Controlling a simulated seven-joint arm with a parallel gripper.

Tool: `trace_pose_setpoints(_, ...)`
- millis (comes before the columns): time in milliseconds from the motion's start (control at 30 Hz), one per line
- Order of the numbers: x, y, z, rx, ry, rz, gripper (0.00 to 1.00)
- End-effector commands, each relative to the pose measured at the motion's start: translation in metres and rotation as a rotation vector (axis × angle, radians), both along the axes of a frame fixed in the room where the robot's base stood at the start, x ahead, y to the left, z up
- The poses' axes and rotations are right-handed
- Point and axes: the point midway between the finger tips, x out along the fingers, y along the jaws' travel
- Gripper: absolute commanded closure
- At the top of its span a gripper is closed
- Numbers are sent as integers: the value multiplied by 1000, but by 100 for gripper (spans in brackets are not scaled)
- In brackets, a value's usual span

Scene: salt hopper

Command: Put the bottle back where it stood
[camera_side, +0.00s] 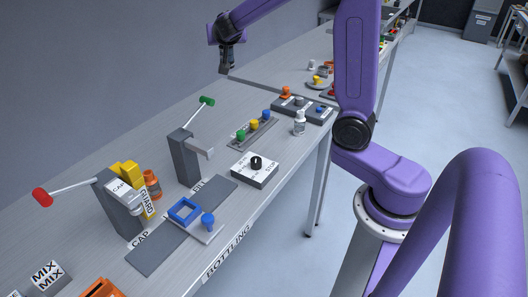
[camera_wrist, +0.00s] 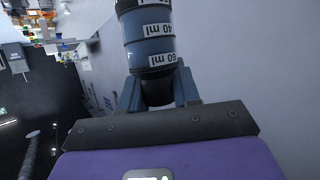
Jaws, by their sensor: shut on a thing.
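My gripper (camera_wrist: 158,88) is shut on a dark blue-grey bottle (camera_wrist: 146,35) with white bands marked in ml, seen in the wrist view. The bottle's near end sits between the two fingers, and its far end runs out of the top of the picture. In the side view my gripper (camera_side: 226,64) is over the far left part of the long grey bench (camera_side: 130,140). The bottle is too small and dark there to make out clearly, and I cannot tell whether it touches the bench.
A white bottle (camera_side: 299,123) stands near the bench's front edge. A grey block with a green-knobbed lever (camera_side: 184,157), a red-knobbed lever station (camera_side: 118,205), a dial box (camera_side: 255,170) and an orange bottle (camera_side: 152,184) stand nearer. Bench around my gripper looks mostly clear.

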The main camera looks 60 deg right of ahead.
Motion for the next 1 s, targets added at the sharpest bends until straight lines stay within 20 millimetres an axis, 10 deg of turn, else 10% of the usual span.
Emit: trace_pose_setpoints(1000,38,-21,-45,0,5,532,100)
